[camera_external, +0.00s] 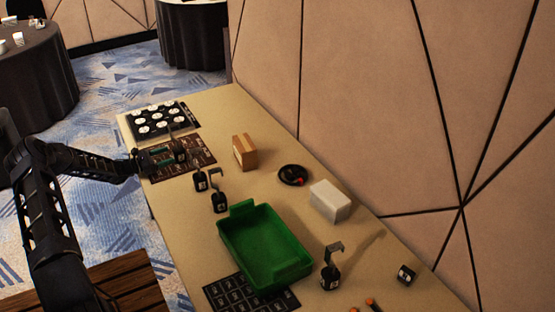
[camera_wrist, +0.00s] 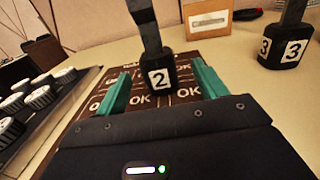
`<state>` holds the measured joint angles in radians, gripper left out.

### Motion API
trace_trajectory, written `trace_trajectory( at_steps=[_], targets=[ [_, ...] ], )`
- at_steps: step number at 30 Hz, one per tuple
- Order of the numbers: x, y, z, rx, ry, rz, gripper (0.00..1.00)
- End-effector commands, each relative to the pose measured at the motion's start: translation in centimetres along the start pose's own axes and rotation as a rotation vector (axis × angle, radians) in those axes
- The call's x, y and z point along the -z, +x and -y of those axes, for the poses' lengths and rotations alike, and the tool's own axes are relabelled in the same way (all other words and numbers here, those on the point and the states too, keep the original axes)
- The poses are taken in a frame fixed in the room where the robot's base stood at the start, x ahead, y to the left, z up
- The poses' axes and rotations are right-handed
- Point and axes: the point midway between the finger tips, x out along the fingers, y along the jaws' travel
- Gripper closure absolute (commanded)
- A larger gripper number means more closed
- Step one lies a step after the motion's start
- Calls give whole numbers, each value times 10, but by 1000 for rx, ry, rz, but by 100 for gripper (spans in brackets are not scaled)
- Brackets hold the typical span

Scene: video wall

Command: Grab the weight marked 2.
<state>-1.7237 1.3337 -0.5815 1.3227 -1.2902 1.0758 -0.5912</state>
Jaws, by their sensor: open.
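The weight marked 2 (camera_wrist: 160,78) is a black block with a white number label and an upright dark handle. It stands on a brown printed mat (camera_wrist: 140,100), and the handle's top is cut off in the wrist view. In the external view the weight (camera_external: 180,154) stands just past my gripper (camera_external: 158,158), partly hidden. In the wrist view my gripper (camera_wrist: 162,86) is open, its teal fingers apart to the left and right of the weight's base. The weight appears between or just beyond the fingertips; contact is not visible.
A weight marked 3 (camera_wrist: 284,48) stands to the right in the wrist view. A tray of white round pieces (camera_external: 160,120) lies at the table's far end. A cardboard box (camera_external: 244,152), black ring (camera_external: 293,175), white box (camera_external: 330,201) and green bin (camera_external: 262,245) are also on the table.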

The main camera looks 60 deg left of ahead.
Motion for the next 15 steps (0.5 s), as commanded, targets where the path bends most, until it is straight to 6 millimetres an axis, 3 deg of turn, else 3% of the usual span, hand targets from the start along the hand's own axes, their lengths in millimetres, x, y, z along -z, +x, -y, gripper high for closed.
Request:
trace_trajectory(
  at_steps=[4, 15],
  targets=[
    [0, 22, 0, 1, -1, 0, 29],
    [-6, 51, -3, 1, -1, 0, 29]
  ],
)
